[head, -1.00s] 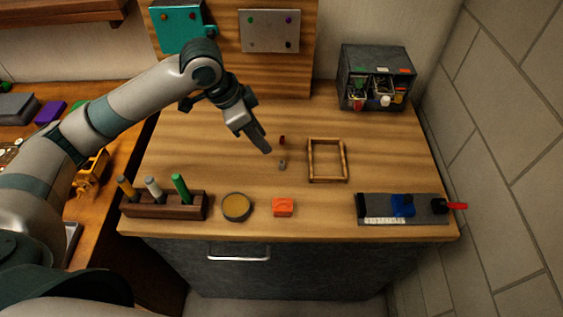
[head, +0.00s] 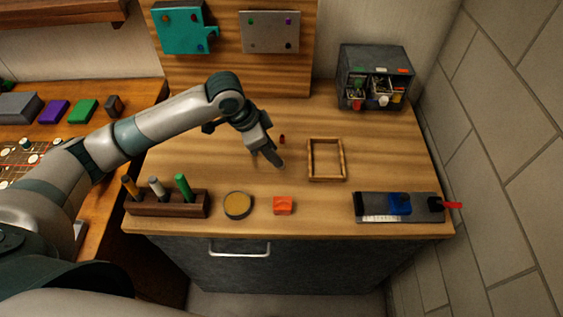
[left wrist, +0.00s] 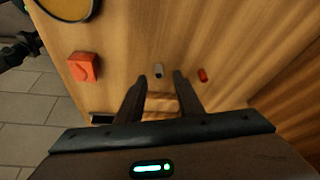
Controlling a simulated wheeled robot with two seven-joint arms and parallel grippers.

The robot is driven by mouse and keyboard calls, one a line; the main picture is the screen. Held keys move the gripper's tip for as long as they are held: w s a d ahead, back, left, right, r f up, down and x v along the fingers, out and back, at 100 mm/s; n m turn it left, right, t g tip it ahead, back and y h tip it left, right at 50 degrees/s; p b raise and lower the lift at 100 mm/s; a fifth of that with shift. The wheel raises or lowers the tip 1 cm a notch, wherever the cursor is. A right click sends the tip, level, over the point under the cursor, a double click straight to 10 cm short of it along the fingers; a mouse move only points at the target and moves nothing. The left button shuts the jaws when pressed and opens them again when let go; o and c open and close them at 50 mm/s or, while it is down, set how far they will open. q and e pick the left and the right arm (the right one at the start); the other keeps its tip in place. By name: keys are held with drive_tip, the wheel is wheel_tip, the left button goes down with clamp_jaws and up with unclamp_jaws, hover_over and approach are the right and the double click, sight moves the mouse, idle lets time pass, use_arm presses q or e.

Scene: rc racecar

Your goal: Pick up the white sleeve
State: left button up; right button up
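The white sleeve (left wrist: 158,70) is a small pale grey-white cylinder lying on the wooden tabletop. In the left wrist view it lies just beyond the fingertips, roughly between them and apart from both. In the head view it is hidden or merged with the fingertips, so I cannot pick it out. My left gripper (head: 275,163) is open and empty, low over the middle of the table; its two spread fingers show in the left wrist view (left wrist: 160,84). My right gripper is in neither view.
A small red piece (head: 282,139) lies close by, right of the sleeve in the left wrist view (left wrist: 203,75). A wooden frame (head: 311,162) is to the right. An orange block (head: 283,205), round yellow tin (head: 238,205) and tool rack (head: 165,204) line the front.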

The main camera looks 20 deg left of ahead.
use_arm(q)
drive_tip(key=p+x, duration=0.1)
drive_tip(key=x, duration=0.2)
drive_tip(key=shift+s+d, duration=0.1)
drive_tip(key=shift+s, duration=0.05)
drive_tip(key=shift+d+f+p, duration=0.1)
drive_tip(key=shift+f+p, duration=0.2)
drive_tip(key=shift+f, duration=0.25)
clamp_jaws()
